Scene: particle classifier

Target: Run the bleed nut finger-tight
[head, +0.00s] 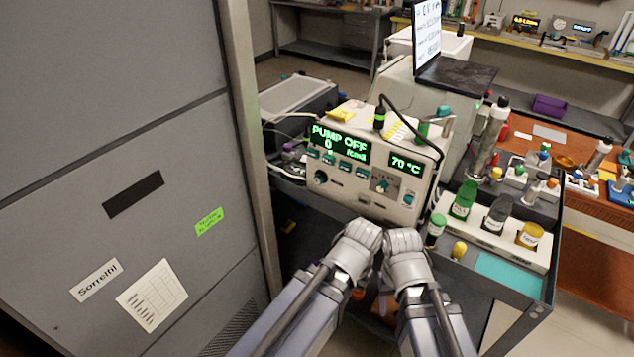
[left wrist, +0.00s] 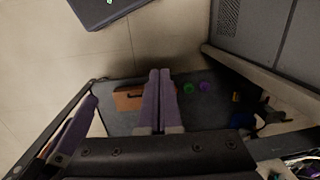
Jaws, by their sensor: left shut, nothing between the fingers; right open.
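I cannot make out the bleed nut in either view. The pale instrument (head: 365,178) reads PUMP OFF, 0 and 70 °C, and stands beyond my two wrists. My left gripper (left wrist: 159,82) points down with its purple fingers shut together and nothing between them. In the head view it is hidden below my left wrist. Below the left fingers, the left wrist view shows a dark shelf with two small green round things (left wrist: 196,87) and a brown block (left wrist: 128,100).
A tall grey cabinet (head: 110,160) stands close on the left. To the right, a white rack (head: 490,240) holds green, grey and yellow capped bottles, with a teal mat (head: 508,272) in front. A laptop (head: 455,75) stands behind the instrument. An orange-topped bench (head: 590,225) lies farther right.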

